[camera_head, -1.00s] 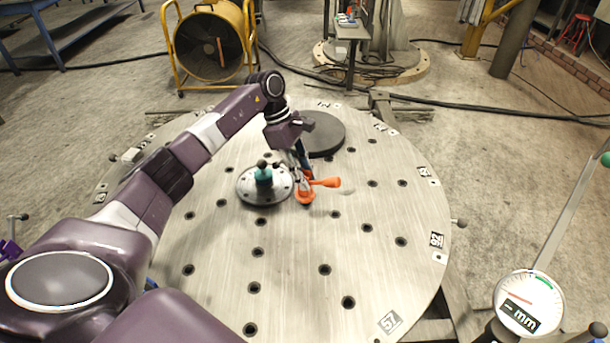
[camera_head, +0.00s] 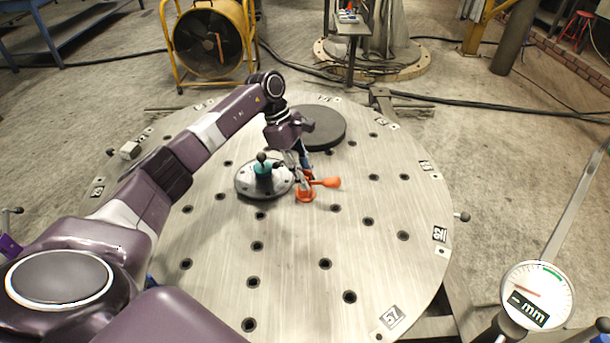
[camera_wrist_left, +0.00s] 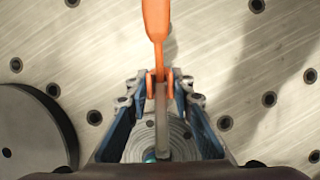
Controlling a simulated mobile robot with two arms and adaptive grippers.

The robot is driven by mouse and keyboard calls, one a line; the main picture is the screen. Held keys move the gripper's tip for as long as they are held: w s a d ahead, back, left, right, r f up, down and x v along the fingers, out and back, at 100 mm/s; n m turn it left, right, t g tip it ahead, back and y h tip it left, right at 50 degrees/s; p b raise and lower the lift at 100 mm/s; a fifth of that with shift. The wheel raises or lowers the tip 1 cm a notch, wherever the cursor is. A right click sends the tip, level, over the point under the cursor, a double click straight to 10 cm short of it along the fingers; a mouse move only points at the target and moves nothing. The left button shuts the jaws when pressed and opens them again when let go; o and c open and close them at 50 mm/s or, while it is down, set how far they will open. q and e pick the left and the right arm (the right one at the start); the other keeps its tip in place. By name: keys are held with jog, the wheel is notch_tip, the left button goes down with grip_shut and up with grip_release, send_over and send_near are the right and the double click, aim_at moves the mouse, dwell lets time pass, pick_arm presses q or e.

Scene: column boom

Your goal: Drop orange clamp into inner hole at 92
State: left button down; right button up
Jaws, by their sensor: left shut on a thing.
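The orange clamp (camera_head: 325,182) is in the jaws of my left gripper (camera_head: 305,172), above the round metal table (camera_head: 290,290), right of the central hub (camera_head: 264,182). How high it hangs is hard to tell. In the left wrist view the orange handle (camera_wrist_left: 156,22) points away from the fingers (camera_wrist_left: 160,88), which are shut on the clamp's narrow part. The 92 label (camera_head: 439,234) is at the table's right rim. A row of holes runs inward from it; its innermost hole (camera_head: 334,208) is just right of and below the clamp. My right gripper is out of view.
A dark round disc (camera_head: 323,128) lies on the table behind the gripper. A dial gauge (camera_head: 537,295) stands at the lower right. A yellow fan (camera_head: 210,45) and a post stand on the floor behind. The table's front and right are clear apart from holes.

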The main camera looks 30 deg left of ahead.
pick_arm(q)
jog(key=c, duration=2)
grip_release()
jog(key=shift+r, duration=0.15)
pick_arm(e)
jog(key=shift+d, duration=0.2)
pick_arm(q)
jog(key=shift+o, duration=0.2)
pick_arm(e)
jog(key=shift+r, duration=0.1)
pick_arm(q)
jog(key=shift+r+p, duration=0.55)
jog(key=shift+r, duration=0.4)
jog(key=shift+r+p, duration=0.3)
jog(key=shift+r, duration=0.15)
jog(key=shift+r+p, duration=0.6)
jog(key=shift+r, duration=0.6)
jog(key=shift+r+p, duration=0.65)
jog(key=shift+r, duration=0.45)
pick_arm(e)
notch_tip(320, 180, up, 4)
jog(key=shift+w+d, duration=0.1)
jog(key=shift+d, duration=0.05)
